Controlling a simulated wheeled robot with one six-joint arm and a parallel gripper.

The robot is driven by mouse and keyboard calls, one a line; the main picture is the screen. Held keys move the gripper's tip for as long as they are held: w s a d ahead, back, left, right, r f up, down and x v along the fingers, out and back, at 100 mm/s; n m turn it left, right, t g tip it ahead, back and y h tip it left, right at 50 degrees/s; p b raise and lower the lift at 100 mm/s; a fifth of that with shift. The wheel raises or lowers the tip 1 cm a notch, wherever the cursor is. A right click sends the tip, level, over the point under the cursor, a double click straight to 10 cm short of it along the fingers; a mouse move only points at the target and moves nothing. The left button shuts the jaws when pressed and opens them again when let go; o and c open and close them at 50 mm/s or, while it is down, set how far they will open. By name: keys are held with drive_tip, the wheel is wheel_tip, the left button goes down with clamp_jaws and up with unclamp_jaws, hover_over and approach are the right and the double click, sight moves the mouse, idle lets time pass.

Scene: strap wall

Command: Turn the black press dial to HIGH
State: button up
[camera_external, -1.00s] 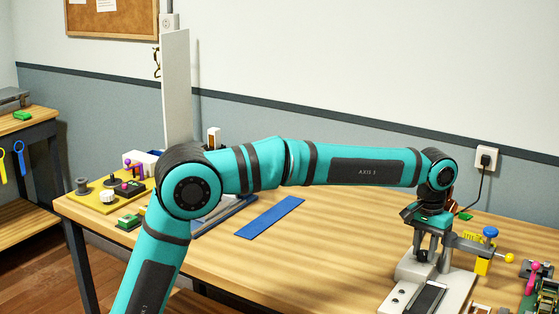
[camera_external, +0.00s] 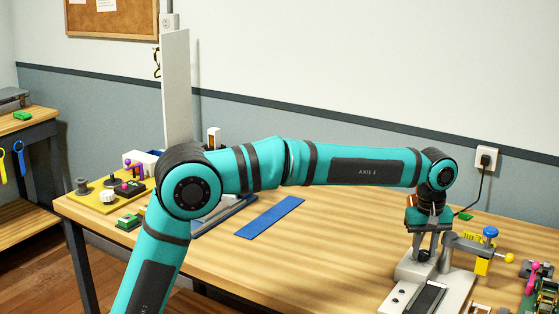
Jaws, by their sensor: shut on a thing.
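The press (camera_external: 408,272) is a pale grey block with a dark slotted plate at the right of the table. My gripper (camera_external: 426,250) points straight down over its rear part. Its fingers are shut around the small black press dial (camera_external: 424,256), which shows only partly between them. The dial's pointer and any HIGH mark are hidden or too small to read.
A grey clamp with a yellow block (camera_external: 483,266) and blue knob stands close right of my gripper. A green circuit board (camera_external: 543,290) lies at the far right. A blue strip (camera_external: 270,217) lies mid-table, with bare wood around it. A cable hangs from the wall socket (camera_external: 487,158).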

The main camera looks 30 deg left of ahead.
drive_tip(key=shift+n, duration=0.4)
drive_tip(key=o, duration=1)
